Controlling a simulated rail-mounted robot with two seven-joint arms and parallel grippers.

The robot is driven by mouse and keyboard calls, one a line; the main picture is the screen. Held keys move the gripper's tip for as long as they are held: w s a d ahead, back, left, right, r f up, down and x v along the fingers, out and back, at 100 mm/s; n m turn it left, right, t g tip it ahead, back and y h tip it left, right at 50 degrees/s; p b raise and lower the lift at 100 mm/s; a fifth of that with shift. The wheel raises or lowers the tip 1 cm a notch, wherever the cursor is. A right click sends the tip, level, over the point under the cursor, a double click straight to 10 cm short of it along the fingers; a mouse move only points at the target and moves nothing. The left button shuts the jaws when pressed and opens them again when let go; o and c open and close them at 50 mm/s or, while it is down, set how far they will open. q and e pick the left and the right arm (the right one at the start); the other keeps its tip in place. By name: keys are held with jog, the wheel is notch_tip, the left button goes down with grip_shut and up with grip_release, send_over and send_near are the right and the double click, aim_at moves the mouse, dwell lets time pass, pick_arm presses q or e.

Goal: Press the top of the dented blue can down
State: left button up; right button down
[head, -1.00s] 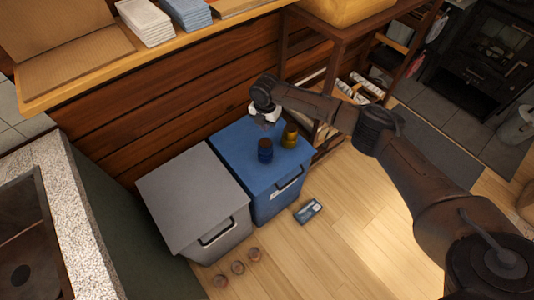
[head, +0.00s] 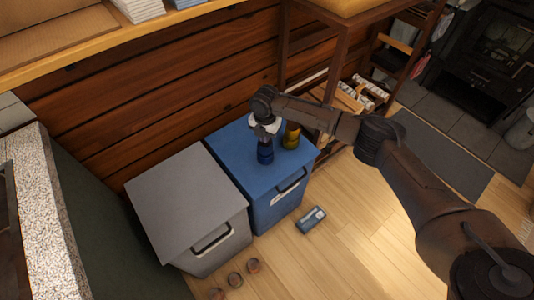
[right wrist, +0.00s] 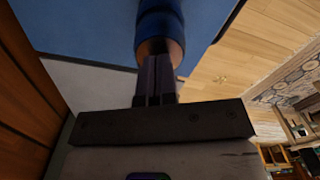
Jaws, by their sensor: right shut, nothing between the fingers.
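The dark blue can (head: 265,154) stands on the lid of the blue bin (head: 238,150). My right gripper (head: 265,138) is shut and empty, pointing down right over the can's top. In the right wrist view its closed fingers (right wrist: 156,62) meet the near end of the blue can (right wrist: 161,22), which shows a brownish top. Whether they touch or a small gap remains, I cannot tell. Any dent is too small to make out. My left gripper is not in view.
A yellow-brown can (head: 291,137) stands close to the right of the blue can. A grey bin (head: 185,205) is at the left. A blue-grey packet (head: 311,219) and several small round pieces (head: 236,279) lie on the open wooden floor.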

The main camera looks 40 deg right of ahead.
aim_at(266, 146)
dwell(0.3)
jog(key=shift+f, duration=1)
jog(key=shift+f+b, duration=0.9)
jog(key=shift+f, duration=1.15)
jog(key=shift+r+p, duration=0.5)
notch_tip(266, 146, up, 12)
jog(key=p, duration=1.2)
jog(key=shift+r+p, duration=0.15)
jog(key=shift+p, duration=0.25)
